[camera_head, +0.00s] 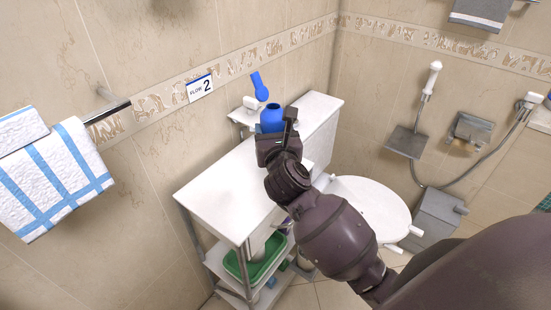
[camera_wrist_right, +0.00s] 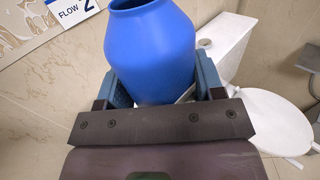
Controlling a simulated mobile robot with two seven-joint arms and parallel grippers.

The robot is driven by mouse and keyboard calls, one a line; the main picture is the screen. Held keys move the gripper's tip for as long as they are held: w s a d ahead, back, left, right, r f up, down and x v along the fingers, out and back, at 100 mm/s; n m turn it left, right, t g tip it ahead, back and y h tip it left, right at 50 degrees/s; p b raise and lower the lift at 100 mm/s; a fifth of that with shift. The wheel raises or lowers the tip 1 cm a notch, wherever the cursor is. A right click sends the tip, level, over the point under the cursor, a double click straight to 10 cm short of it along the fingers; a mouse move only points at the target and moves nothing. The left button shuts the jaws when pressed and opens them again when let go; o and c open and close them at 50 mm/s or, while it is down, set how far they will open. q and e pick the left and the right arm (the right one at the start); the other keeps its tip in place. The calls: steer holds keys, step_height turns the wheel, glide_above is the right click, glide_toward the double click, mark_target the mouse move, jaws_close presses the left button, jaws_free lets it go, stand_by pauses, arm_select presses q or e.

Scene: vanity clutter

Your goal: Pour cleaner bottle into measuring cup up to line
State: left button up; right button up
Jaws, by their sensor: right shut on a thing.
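A blue bottle (camera_head: 272,116) with an open mouth stands upright, or nearly so, in my right gripper (camera_head: 275,135) above the white cabinet top. In the right wrist view the blue bottle (camera_wrist_right: 155,55) fills the middle, and the fingers of the right gripper (camera_wrist_right: 160,88) are closed on its two sides. I cannot see what is inside it. A smaller blue object (camera_head: 259,86) shows just behind and above the bottle, tilted; I cannot tell what it is. I make out no measuring cup or fill line. My left gripper is not in view.
The white cabinet top (camera_head: 225,190) is mostly bare at its near end. Lower shelves hold a green basket (camera_head: 257,262). A white toilet lid (camera_head: 372,207) is to the right. A striped towel (camera_head: 55,180) hangs at left, and a "FLOW 2" sign (camera_head: 200,88) is on the wall.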

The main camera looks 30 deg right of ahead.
steer(key=w+d+f+m+g+h+b, duration=0.1)
steer(key=d+f+m+g+h, duration=0.1)
steer(key=d, duration=0.1)
steer(key=w+d+f+m+g+h+b, duration=0.2)
steer(key=d+h, duration=0.1)
steer(key=w+d+f+m+g+h+b, duration=0.2)
steer(key=d+h, duration=0.1)
steer(key=shift+w+d+f+m, duration=0.25)
steer(key=shift+d+f+m, duration=0.05)
steer(key=shift+f, duration=0.05)
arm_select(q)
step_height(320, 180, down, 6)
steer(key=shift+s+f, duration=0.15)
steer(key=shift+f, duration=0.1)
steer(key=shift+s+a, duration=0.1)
arm_select(e)
steer(key=shift+r, duration=0.1)
